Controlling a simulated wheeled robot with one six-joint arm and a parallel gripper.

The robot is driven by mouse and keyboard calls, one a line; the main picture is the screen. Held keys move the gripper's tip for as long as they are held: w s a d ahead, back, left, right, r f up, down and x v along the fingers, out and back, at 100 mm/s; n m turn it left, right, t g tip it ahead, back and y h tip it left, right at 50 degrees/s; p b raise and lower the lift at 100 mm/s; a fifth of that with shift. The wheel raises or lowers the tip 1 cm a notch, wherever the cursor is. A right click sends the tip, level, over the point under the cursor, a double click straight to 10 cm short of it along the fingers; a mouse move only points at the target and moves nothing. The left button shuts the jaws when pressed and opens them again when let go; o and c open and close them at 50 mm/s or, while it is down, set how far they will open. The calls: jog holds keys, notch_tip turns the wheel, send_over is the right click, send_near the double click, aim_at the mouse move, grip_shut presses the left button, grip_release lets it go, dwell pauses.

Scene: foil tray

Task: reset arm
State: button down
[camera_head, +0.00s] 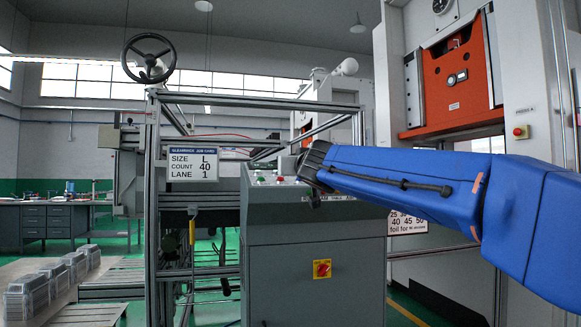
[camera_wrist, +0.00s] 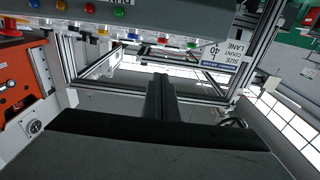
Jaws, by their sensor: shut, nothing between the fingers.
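My blue arm (camera_head: 410,178) reaches in from the right in the head view. Its dark wrist end is in front of the grey control console (camera_head: 312,270), near the buttons on its top. The fingers cannot be made out clearly there. In the wrist view, which is upside down, my gripper (camera_wrist: 160,78) shows as a narrow dark bar pointing away, its fingers together and empty. The console's coloured buttons show along the top of that view, apart from the fingertips.
A job card (camera_head: 194,164) reads size L, count 40, lane 1. A metal frame with a handwheel (camera_head: 149,58) stands behind it. Stacked foil trays (camera_head: 50,284) sit at lower left. An orange press unit (camera_head: 455,78) stands at right.

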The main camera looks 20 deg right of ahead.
dwell(0.6)
jog(key=s+d+f+m+g+h, duration=0.1)
jog(key=s+d+f+g, duration=0.15)
jog(key=s+f, duration=0.5)
jog(key=s+d+f+g+h, duration=0.15)
jog(key=s+d+f, duration=0.3)
jog(key=f, duration=0.65)
jog(key=s+d+f+m+g+h, duration=0.1)
jog(key=s+d+f+g, duration=0.2)
jog(key=s+f, duration=0.55)
jog(key=s+a+f+n+g+y, duration=0.1)
jog(key=s+a+f+g, duration=0.1)
jog(key=s+f, duration=0.9)
jog(key=s+a+f+n+g+y, duration=0.1)
jog(key=s+f+g, duration=0.3)
jog(key=s+f, duration=0.7)
notch_tip(320, 180, down, 5)
jog(key=shift+a+r+g+y, duration=0.2)
jog(key=shift+a+g+y, duration=0.2)
jog(key=shift+y, duration=0.35)
jog(key=shift+d, duration=0.1)
